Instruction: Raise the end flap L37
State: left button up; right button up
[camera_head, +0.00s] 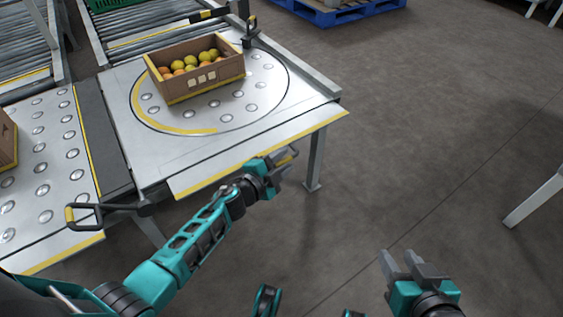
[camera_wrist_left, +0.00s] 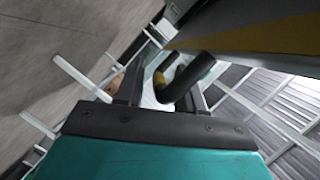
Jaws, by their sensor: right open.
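A metal turntable deck (camera_head: 160,155) has a yellow-striped front edge. A dark loop handle with a yellow part (camera_head: 291,153) shows at this edge. No label L37 is readable, and I cannot tell which panel is the flap. My left gripper (camera_head: 279,166) is at the handle, just off the deck's front edge. In the left wrist view the dark curved handle (camera_wrist_left: 186,80) lies between my left gripper's two spread fingers (camera_wrist_left: 163,92), and no firm grip on it shows. My right gripper (camera_head: 408,264) is open and empty over the floor at lower right.
A second dark handle (camera_head: 84,226) sticks out at left, by the neighbouring roller-ball deck (camera_head: 58,165). A table leg (camera_head: 315,165) stands at the deck's right corner. The floor at right is mostly clear.

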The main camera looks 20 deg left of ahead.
pick_arm(q)
jog(key=shift+c, duration=0.4)
jog(key=c, duration=0.5)
grip_shut()
